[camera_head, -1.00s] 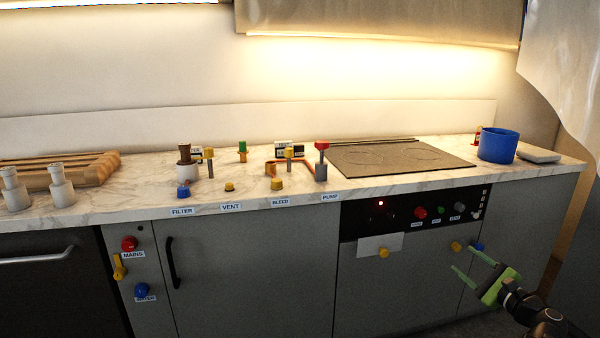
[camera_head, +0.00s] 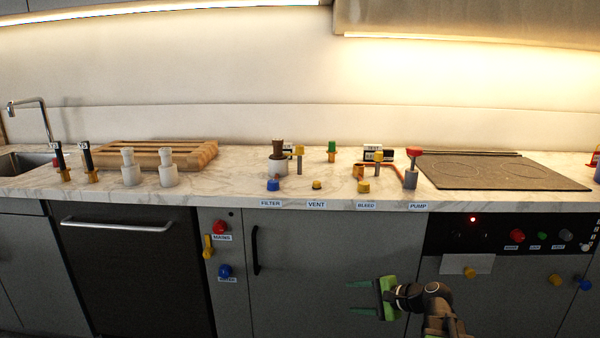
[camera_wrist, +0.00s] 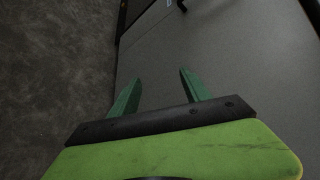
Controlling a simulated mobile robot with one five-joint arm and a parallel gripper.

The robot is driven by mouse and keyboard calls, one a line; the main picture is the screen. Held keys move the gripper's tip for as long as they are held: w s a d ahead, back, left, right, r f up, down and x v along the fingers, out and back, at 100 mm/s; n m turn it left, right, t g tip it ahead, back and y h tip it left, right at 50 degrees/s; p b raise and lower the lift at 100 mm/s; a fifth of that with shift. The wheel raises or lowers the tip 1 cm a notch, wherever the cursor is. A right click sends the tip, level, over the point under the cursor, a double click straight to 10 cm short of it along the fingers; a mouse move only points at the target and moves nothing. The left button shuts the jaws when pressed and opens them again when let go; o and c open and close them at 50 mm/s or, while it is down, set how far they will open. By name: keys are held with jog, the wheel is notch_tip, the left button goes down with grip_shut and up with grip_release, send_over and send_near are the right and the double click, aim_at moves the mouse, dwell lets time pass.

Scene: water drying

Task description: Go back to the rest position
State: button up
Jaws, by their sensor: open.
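My gripper (camera_head: 362,298) is green and open, with nothing between its fingers. In the head view it is low in front of the grey cabinet door, below the counter edge and the PUMP label, pointing left. In the wrist view its two green fingers (camera_wrist: 155,95) stand apart, with the grey cabinet front (camera_wrist: 235,50) and the dark floor (camera_wrist: 55,80) beyond. The fingers appear to touch nothing.
The marble counter (camera_head: 225,190) carries a wooden rack (camera_head: 190,152), white fittings (camera_head: 167,170), several valves and a cooktop (camera_head: 500,172). A black door handle (camera_head: 255,250) and red MAINS knob (camera_head: 220,227) are left of my gripper. A control panel (camera_head: 480,235) is at right.

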jog(key=s+a+f+n+g+h, duration=0.3)
jog(key=s+a+f+n+g, duration=0.25)
jog(key=a+f, duration=0.4)
jog(key=s+d+f+n+g+h, duration=0.2)
jog(key=s+d+f+n+h, duration=0.1)
jog(key=s+d+n+h, duration=0.35)
notch_tip(320, 180, up, 31)
jog(key=d+p, duration=0.2)
jog(key=p, duration=2.9)
jog(key=shift+s+r, duration=0.2)
jog(key=shift+s, duration=0.1)
jog(key=shift+f, duration=0.1)
